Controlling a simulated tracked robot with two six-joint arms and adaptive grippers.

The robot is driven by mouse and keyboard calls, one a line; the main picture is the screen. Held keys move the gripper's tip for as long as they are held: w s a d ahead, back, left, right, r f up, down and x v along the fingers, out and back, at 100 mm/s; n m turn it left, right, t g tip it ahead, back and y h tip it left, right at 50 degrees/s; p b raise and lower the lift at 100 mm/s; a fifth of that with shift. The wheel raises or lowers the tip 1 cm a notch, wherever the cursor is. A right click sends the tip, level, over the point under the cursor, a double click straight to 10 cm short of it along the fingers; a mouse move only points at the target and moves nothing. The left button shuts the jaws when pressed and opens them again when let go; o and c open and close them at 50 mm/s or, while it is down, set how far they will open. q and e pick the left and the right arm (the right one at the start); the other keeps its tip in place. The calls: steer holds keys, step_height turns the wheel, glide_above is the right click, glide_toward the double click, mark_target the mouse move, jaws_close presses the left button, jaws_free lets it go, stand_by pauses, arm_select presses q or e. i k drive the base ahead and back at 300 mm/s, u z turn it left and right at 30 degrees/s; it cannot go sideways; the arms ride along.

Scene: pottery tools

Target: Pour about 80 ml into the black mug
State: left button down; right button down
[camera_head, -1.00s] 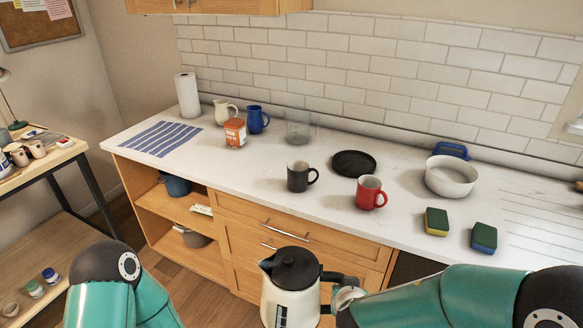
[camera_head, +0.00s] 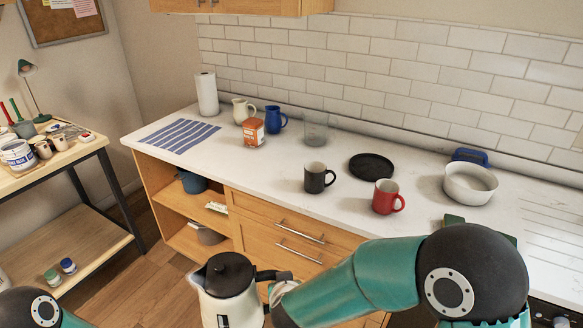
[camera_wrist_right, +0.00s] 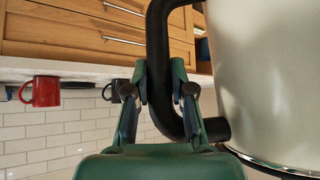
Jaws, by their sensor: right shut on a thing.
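The black mug (camera_head: 319,178) stands upright on the white counter, left of the red mug (camera_head: 387,197). Part of it shows in the right wrist view (camera_wrist_right: 113,88), which looks upside down. My left gripper is out of view; only part of the left arm shows.
A black round plate (camera_head: 371,166) lies behind the mugs. A white bowl (camera_head: 470,184) stands to the right.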

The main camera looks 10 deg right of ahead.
mark_target(320, 178)
steer(key=u, duration=0.7)
steer(key=i, duration=1.15)
steer(key=u, duration=1.55)
steer(key=i, duration=0.15)
steer(key=z, duration=2.45)
